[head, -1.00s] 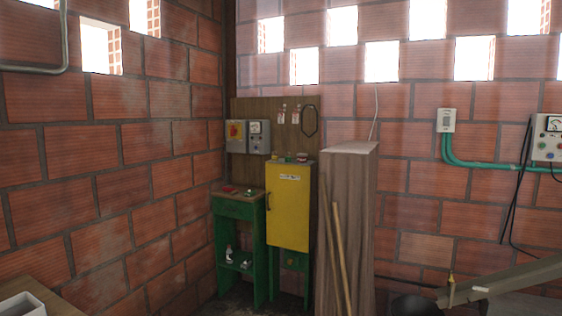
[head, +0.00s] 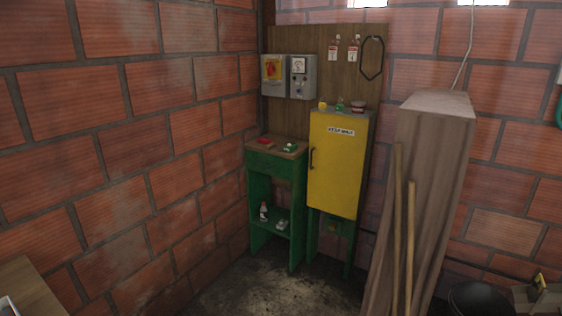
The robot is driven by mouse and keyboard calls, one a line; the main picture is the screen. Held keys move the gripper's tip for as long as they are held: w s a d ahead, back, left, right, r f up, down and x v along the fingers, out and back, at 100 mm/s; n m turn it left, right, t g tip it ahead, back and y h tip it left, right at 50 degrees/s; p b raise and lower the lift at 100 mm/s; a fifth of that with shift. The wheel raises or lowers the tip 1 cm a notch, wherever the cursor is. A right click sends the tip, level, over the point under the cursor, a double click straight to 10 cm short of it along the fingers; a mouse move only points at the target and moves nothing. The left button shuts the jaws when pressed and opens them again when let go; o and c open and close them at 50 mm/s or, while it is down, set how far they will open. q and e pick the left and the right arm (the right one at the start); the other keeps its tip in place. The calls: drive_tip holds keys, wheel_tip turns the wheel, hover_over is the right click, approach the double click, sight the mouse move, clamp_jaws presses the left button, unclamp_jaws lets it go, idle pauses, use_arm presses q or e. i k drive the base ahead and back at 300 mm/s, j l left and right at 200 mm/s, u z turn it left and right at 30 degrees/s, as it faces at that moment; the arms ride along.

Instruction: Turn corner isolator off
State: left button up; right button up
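The corner isolator (head: 273,74) is a grey box with a red rotary handle on a yellow plate. It is mounted at the left of a wooden backboard (head: 318,48) in the corner. The handle's exact position is too small to read. A second grey box (head: 303,76) with a dial gauge and small controls hangs just right of it. Neither of my grippers shows in the head view.
Below stand a green stand (head: 275,164) with small items and a yellow cabinet (head: 338,168). A tall wooden box (head: 436,160) with leaning poles (head: 410,245) stands right. A table edge (head: 38,285) is lower left. The floor (head: 260,296) before the stand is clear.

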sight(272, 68)
drive_tip(key=i+u, duration=0.2)
drive_tip(key=i, duration=1.5)
